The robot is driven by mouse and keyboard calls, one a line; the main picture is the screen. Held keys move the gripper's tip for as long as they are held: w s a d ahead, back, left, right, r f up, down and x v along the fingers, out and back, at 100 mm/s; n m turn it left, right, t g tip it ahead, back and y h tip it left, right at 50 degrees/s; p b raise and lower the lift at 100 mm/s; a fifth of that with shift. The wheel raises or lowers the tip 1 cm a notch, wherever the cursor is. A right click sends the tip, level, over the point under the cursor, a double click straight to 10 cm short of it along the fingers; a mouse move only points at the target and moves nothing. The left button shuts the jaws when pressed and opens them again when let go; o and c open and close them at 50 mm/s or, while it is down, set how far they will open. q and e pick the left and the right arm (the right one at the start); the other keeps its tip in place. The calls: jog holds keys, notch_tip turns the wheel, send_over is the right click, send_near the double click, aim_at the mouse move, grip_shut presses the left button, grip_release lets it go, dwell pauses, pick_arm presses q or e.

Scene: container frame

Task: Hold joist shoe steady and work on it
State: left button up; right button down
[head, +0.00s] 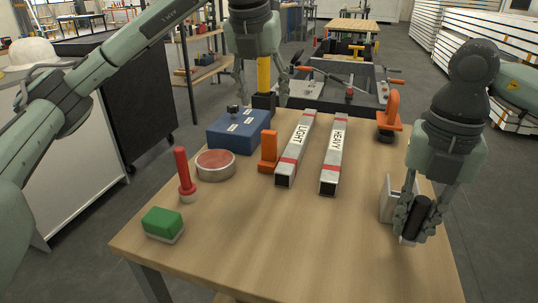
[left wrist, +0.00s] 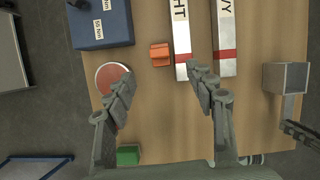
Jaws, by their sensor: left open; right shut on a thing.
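The joist shoe (head: 387,198), a pale grey metal bracket, stands near the table's right edge. It also shows at the right of the left wrist view (left wrist: 298,76). My right gripper (head: 413,222) is low at its near side, shut on part of it; the fingers hide the exact contact. A dark rounded piece shows between these fingers. My left gripper (head: 262,97) is open, with its fingers spread in the left wrist view and nothing seen between them there. In the head view it overlaps a yellow-handled tool with a dark head (head: 263,101) at the far edge.
Bars marked LIGHT (head: 297,148) and HEAVY (head: 334,153) lie mid-table. Around them are an orange block (head: 268,151), blue box (head: 235,130), round red-topped tin (head: 215,165), red-handled tool (head: 184,175), green block (head: 163,223) and orange clamp-like tool (head: 389,117). The front-middle tabletop is clear.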

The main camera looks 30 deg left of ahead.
aim_at(269, 132)
pick_arm(q)
jog(key=shift+m, duration=0.5)
jog(key=x, duration=1.1)
jog(key=shift+w+f, duration=0.1)
jog(key=shift+f, duration=0.25)
grip_shut()
